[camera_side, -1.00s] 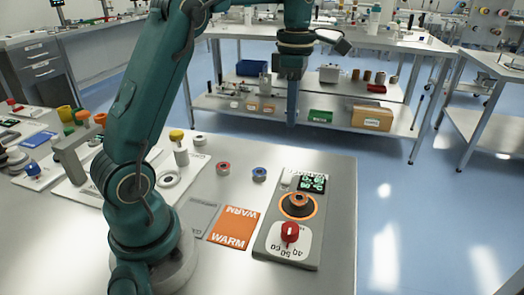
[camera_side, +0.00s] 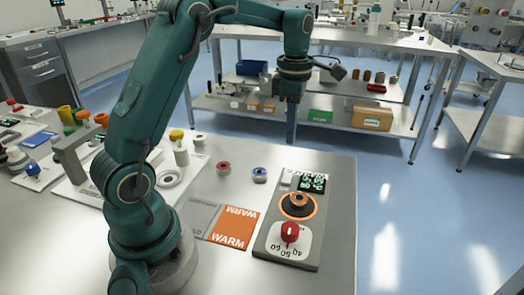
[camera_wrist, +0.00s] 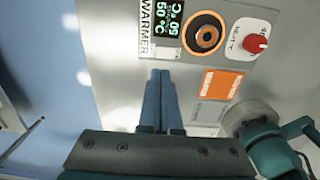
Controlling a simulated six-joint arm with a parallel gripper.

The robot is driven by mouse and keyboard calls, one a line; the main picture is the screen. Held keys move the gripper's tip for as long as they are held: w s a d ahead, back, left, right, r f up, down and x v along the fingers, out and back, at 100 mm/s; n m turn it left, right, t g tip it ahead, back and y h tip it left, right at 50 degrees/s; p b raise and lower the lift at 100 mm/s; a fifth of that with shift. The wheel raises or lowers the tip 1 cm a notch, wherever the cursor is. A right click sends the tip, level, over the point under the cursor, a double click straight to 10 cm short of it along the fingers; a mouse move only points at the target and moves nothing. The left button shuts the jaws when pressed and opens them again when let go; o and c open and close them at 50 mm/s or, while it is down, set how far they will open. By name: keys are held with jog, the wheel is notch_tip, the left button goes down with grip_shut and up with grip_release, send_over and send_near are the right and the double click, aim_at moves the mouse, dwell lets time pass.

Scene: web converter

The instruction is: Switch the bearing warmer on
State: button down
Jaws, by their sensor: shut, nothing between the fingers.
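The bearing warmer (camera_side: 270,236) is a grey box at the table's right front. It has a lit green display (camera_side: 312,183), an orange ring with a dark bearing-like part (camera_side: 298,203) in it, and a red knob (camera_side: 290,232) on a white dial. The wrist view shows the display (camera_wrist: 171,26), the ring (camera_wrist: 207,35) and the knob (camera_wrist: 255,43); the display seems to read 50 °C. My gripper (camera_side: 291,142) is in the air above and behind the warmer, pointing down. In the wrist view its fingers (camera_wrist: 160,72) are together and empty, apart from the warmer.
An orange WARM card (camera_side: 234,228) and a grey card (camera_side: 201,216) lie left of the warmer. A red-centred ring (camera_side: 223,168) and a blue-centred ring (camera_side: 259,175) lie behind. A white stand with posts (camera_side: 178,150) is further left. The table's right edge is near the warmer.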

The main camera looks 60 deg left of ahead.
aim_at(286, 179)
notch_tip(286, 179, down, 9)
jog(key=shift+f, duration=0.1)
dwell(0.5)
jog(key=shift+w+a+f, duration=0.1)
jog(key=shift+f, duration=0.25)
jog(key=shift+s+d+r, duration=0.2)
jog(key=shift+s+d, duration=0.45)
